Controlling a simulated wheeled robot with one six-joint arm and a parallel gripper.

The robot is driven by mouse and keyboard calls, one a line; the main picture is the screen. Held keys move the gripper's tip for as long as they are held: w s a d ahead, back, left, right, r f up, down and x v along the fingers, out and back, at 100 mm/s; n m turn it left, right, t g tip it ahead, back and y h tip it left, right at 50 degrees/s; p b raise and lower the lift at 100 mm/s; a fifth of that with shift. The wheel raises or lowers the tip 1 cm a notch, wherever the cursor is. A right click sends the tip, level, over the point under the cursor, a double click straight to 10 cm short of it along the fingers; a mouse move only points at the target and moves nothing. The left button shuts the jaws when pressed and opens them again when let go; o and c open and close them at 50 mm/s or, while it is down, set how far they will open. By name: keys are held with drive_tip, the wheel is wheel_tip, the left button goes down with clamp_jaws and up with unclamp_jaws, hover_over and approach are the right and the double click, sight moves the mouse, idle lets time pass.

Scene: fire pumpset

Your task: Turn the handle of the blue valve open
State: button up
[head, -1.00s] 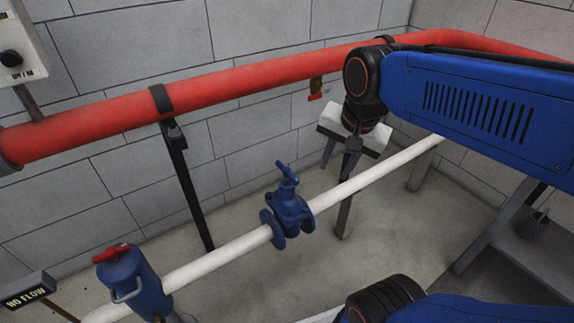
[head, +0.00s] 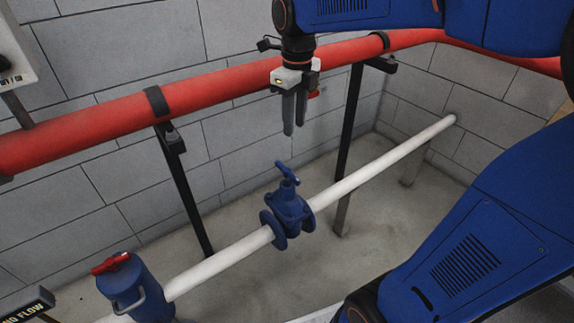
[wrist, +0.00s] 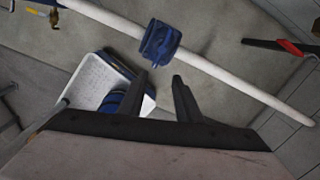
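The blue valve (head: 288,214) sits on the white pipe in the middle of the head view, with its blue handle (head: 287,173) on top. In the wrist view the blue valve (wrist: 160,42) shows beyond the fingertips, at the upper middle. My gripper (head: 294,133) points down in the head view, above the valve's handle and apart from it. In the wrist view my gripper (wrist: 160,78) has its two dark fingers spread with a gap between them and nothing held.
A red pipe (head: 215,90) runs along the block wall behind my gripper, on black supports (head: 186,185). A blue cylinder with a red handle (head: 132,290) stands at the lower left beside a "NO FLOW" sign (head: 25,304). The floor around the valve looks clear.

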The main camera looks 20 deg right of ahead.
sight(287, 170)
drive_tip(key=w+f+m, duration=0.1)
drive_tip(key=f, duration=0.4)
drive_tip(key=f+m, duration=0.1)
drive_tip(key=f, duration=0.5)
drive_tip(key=w+a+f+m, duration=0.1)
drive_tip(key=f, duration=0.5)
drive_tip(key=shift+w+f, duration=0.25)
drive_tip(key=shift+w, duration=0.05)
drive_tip(key=shift+c, duration=0.3)
clamp_jaws()
